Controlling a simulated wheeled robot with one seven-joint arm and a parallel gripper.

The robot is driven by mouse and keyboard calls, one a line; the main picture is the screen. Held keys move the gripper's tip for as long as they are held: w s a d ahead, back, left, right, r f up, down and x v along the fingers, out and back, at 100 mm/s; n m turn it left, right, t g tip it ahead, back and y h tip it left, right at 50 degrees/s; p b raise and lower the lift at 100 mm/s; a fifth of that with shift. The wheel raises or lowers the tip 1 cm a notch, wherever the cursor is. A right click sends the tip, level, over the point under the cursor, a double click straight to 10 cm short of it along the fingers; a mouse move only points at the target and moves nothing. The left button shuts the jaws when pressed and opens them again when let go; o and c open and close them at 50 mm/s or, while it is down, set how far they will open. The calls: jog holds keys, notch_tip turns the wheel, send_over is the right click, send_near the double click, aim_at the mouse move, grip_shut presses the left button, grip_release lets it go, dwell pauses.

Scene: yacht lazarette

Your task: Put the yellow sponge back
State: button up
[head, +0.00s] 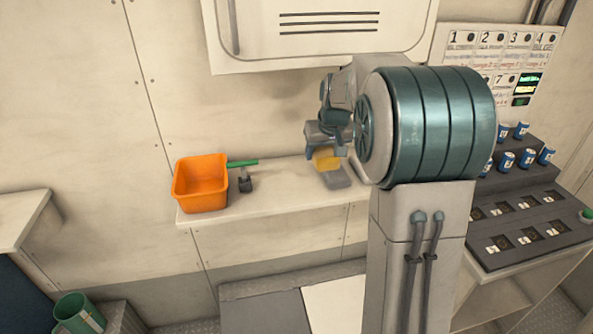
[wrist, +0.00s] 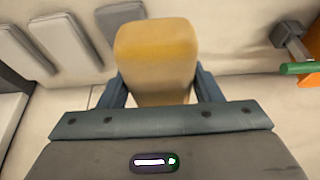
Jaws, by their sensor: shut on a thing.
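The yellow sponge (wrist: 157,60) is between the two fingers of my gripper (wrist: 160,92) in the wrist view. In the head view the sponge (head: 326,160) shows below my gripper (head: 328,145), above the shelf. My gripper is shut on it. A grey flat block (head: 336,180) lies on the shelf just below the sponge in the head view. I cannot tell whether the sponge touches it. Part of my arm hides the shelf's right end.
The pale shelf (head: 285,188) runs along the wall. An orange bin (head: 200,184) and a green-handled tool (head: 243,172) stand at its left part. Several grey pads (wrist: 66,40) show in the wrist view. A stepped rack with blue cans (head: 506,160) stands at the right.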

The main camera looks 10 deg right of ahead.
jog(key=p, duration=0.1)
send_over(294, 179)
jog(key=s, duration=0.2)
notch_tip(294, 179, down, 4)
jog(key=shift+w+f, duration=0.15)
jog(key=shift+f, duration=0.1)
jog(key=shift+f+p, duration=0.5)
jog(key=shift+f, duration=1.6)
jog(key=shift+f, duration=0.25)
jog(key=o, duration=0.9)
jog(key=shift+r, duration=0.1)
jog(key=shift+o, duration=0.2)
jog(key=shift+r, duration=0.1)
